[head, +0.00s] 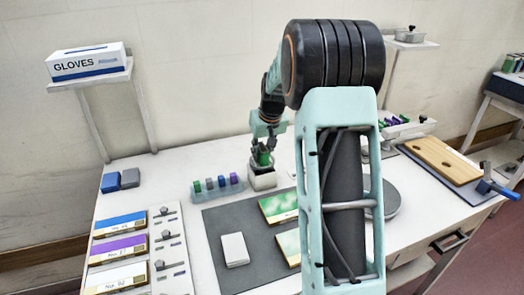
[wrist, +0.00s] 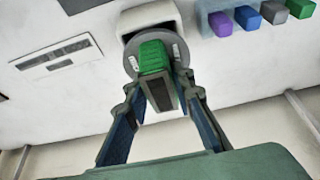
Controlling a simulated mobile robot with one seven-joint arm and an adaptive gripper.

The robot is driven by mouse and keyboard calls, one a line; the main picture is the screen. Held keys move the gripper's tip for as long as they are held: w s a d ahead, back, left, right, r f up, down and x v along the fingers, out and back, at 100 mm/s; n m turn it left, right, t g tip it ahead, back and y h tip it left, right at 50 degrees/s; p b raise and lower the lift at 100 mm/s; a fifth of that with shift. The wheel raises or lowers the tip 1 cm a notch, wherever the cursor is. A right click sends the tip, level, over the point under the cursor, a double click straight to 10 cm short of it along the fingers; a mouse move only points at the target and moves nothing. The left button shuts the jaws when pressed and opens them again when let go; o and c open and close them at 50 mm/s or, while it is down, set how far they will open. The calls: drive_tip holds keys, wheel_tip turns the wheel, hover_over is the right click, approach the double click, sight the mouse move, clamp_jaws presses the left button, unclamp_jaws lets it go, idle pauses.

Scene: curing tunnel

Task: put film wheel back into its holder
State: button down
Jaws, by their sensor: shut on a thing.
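My gripper (head: 265,150) is shut on a green block-like part with a grey round disc around it, seemingly the film wheel (wrist: 154,56). In the wrist view the fingers (wrist: 160,88) close on the green part from both sides. A white box-shaped holder (head: 262,181) with a dark opening stands on the table just below the gripper. It also shows in the wrist view (wrist: 148,17), where the disc overlaps its opening. I cannot tell whether the disc touches the holder or is inside it. In the head view the wheel is small and partly hidden by the fingers.
A clear rack (head: 217,189) with several coloured blocks stands just left of the holder. A grey mat (head: 222,222) with green-topped boards and a white pad lies in front. Labelled boxes (head: 118,250) are at left, a wooden board (head: 441,158) at right. My arm hides the table's middle.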

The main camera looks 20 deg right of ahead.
drive_tip(key=shift+f+b, duration=0.45)
drive_tip(key=shift+f, duration=0.2)
drive_tip(key=shift+f, duration=0.2)
drive_tip(key=c, duration=1.6)
unclamp_jaws()
drive_tip(key=shift+o, duration=0.7)
drive_tip(key=shift+o, duration=1.4)
